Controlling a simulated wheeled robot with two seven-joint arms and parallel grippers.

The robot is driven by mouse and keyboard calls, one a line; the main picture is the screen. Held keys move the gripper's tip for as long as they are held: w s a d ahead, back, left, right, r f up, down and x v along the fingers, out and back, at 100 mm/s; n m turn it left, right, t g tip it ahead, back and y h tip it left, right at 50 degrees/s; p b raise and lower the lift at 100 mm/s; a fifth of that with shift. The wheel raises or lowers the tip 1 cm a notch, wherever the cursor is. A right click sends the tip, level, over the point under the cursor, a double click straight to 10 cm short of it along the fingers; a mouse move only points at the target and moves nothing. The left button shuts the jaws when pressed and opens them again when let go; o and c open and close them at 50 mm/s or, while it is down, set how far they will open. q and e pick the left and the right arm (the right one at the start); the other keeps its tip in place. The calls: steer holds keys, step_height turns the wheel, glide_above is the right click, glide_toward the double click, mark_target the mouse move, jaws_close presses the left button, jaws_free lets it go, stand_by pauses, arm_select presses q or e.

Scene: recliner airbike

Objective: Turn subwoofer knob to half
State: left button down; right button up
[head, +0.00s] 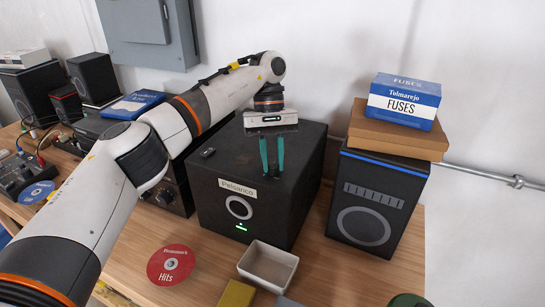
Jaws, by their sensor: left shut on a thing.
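The subwoofer is most likely the black box (216,208) labelled "Pelsanco", with a white ring and a lit green light on its front. My left gripper (272,172) points straight down at the top of this box, near its front edge. Its two teal fingers are closed on a small dark thing, most likely the subwoofer knob, which is mostly hidden between the fingertips. The knob's marking and setting cannot be read. My right gripper is not in view.
A small black object (208,152) lies on the box top. A blue-trimmed speaker (370,205) stands right, bearing a brown box (395,138) and a FUSES box (404,101). A white tray (267,266) and red disc (171,265) lie in front. Bare wood shows at front right.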

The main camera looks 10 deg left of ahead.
arm_select(q)
steer(key=c, duration=1.2)
jaws_free()
steer(key=shift+w+r, duration=0.1)
steer(key=shift+r, duration=0.15)
steer(key=shift+v, duration=1.2)
steer(key=p+v, duration=0.9)
steer(key=p, duration=0.3)
